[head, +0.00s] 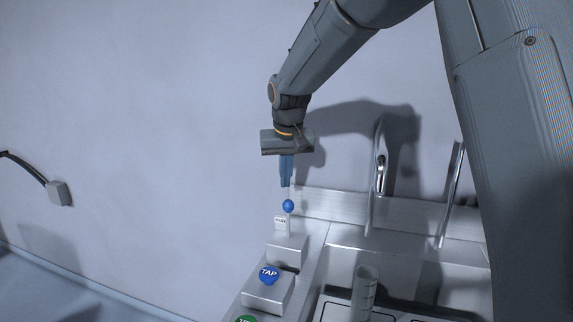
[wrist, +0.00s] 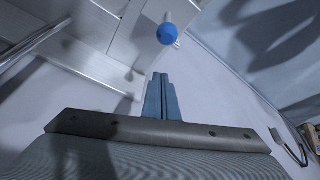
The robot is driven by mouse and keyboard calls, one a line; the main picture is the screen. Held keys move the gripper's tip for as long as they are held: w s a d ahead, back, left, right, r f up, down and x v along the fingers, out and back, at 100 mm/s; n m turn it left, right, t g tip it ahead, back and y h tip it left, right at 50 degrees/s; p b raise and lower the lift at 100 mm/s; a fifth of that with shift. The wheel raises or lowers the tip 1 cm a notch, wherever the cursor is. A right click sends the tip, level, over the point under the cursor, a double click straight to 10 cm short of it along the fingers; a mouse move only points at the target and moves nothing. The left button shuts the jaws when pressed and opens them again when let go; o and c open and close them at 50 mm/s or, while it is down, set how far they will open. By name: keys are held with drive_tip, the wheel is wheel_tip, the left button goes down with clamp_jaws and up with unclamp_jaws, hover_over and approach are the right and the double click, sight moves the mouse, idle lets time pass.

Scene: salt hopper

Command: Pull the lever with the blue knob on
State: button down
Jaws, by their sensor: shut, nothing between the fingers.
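The lever's blue knob (head: 288,206) tops a short pale stem on a metal block (head: 288,249) at the back left of the steel unit. A small white label (head: 280,222) stands beside the stem. My gripper (head: 286,184) points down just above the knob, its blue fingers shut and empty. In the wrist view the knob (wrist: 168,34) shows beyond the fingertips (wrist: 161,76), with a gap between them.
A blue button marked TAP (head: 269,274) sits on a block in front of the lever. A green button (head: 246,319) is at the bottom edge. A grey cylinder (head: 364,290) and bent metal pipes (head: 378,180) stand to the right. The wall is close behind.

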sight(288, 205)
drive_tip(key=s+f+p, duration=0.2)
drive_tip(key=f, duration=0.1)
drive_tip(key=shift+s+d+f, duration=0.15)
drive_tip(key=shift+s+f, duration=0.05)
drive_tip(key=shift+s, duration=0.2)
drive_tip(key=shift+s, duration=0.1)
idle(0.4)
